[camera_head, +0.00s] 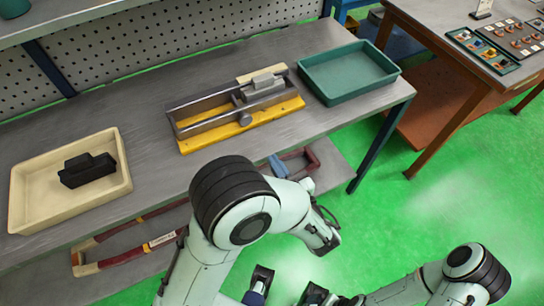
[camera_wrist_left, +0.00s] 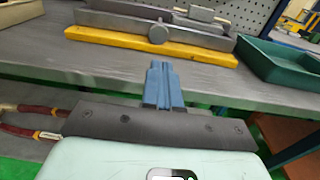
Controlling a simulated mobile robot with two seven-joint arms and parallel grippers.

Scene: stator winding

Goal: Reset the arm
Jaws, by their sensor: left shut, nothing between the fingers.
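My left arm comes in from the lower left in the head view and bends over the front of the bench. My left gripper (camera_head: 277,165) shows its blue fingers just off the bench's front edge, partly hidden behind my own arm. In the left wrist view its fingers (camera_wrist_left: 163,82) are together with nothing between them, pointing toward the bench. They are apart from the fixture. My right arm lies at the bottom right of the head view. Dark parts at its left end are cut by the frame, and its fingers cannot be made out clearly.
The grey bench (camera_head: 150,110) carries a cream tray (camera_head: 20,205) with a black block (camera_head: 88,170), a yellow-based metal fixture (camera_head: 240,125) and a green tray (camera_head: 318,90). Red-handled items (camera_head: 125,258) lie on the lower shelf. A brown table (camera_head: 420,20) stands right; green floor between is clear.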

